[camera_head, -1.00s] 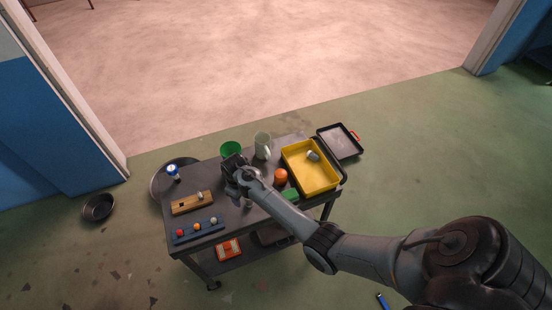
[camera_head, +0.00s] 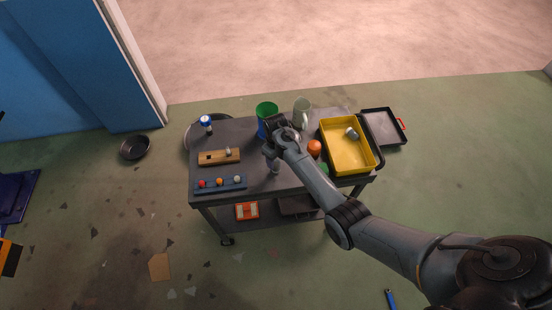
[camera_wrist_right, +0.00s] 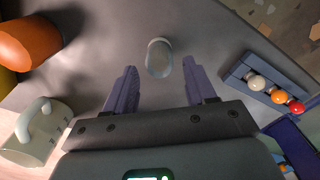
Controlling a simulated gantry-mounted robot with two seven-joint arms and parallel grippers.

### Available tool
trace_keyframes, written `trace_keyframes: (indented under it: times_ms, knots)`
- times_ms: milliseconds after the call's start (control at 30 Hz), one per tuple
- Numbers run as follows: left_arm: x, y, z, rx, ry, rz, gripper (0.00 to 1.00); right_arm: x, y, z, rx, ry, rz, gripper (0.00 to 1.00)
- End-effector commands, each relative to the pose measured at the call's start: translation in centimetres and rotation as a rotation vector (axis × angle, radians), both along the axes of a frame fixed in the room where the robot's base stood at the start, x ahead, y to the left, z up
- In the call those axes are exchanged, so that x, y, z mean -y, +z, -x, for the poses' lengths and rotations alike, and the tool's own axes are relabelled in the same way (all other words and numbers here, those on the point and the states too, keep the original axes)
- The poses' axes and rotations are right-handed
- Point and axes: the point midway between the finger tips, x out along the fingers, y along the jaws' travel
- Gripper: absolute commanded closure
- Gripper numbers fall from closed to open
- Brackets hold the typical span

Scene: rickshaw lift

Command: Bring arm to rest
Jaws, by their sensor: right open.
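My right arm reaches in from the lower right in the head view, and my right gripper (camera_head: 271,161) hangs over the middle of the dark cart (camera_head: 232,134). In the right wrist view its two purple fingers (camera_wrist_right: 159,67) are spread apart. A pale, rounded, upright-looking object (camera_wrist_right: 158,57) shows between and just beyond the fingertips. I cannot tell whether it touches them, but the jaws are not closed on it. The arm hides part of the cart top in the head view. My left gripper is not in view.
On the cart stand a green-and-blue cup (camera_head: 266,109), a pale mug (camera_head: 301,108), an orange object (camera_head: 315,147), a yellow tray (camera_head: 347,160), a wooden block (camera_head: 212,158) and a blue rack (camera_head: 211,186) with small balls. A black pan (camera_head: 135,148) lies on the floor.

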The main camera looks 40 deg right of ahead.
Motion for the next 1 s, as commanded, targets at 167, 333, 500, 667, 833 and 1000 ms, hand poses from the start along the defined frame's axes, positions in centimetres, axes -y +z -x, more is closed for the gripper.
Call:
trace_keyframes:
  times_ms: [167,333,500,667,833,1000]
  knots:
    - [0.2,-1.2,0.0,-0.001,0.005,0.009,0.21,0.0,-2.5,0.0,-0.002,0.001,-0.001,0.45]
    - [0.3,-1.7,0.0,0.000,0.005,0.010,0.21,0.0,-3.7,0.0,-0.001,0.000,-0.001,0.45]
    - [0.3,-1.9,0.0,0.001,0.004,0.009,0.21,0.0,-4.1,0.0,-0.001,0.000,0.000,0.45]
    - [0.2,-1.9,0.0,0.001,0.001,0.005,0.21,0.0,-4.1,0.0,0.000,0.000,0.000,0.45]
    - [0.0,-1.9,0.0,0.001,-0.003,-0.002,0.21,0.0,-4.1,0.0,0.000,0.000,0.000,0.55]
    - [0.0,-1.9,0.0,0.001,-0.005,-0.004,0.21,0.0,-4.1,0.0,-0.001,0.000,0.000,0.81]
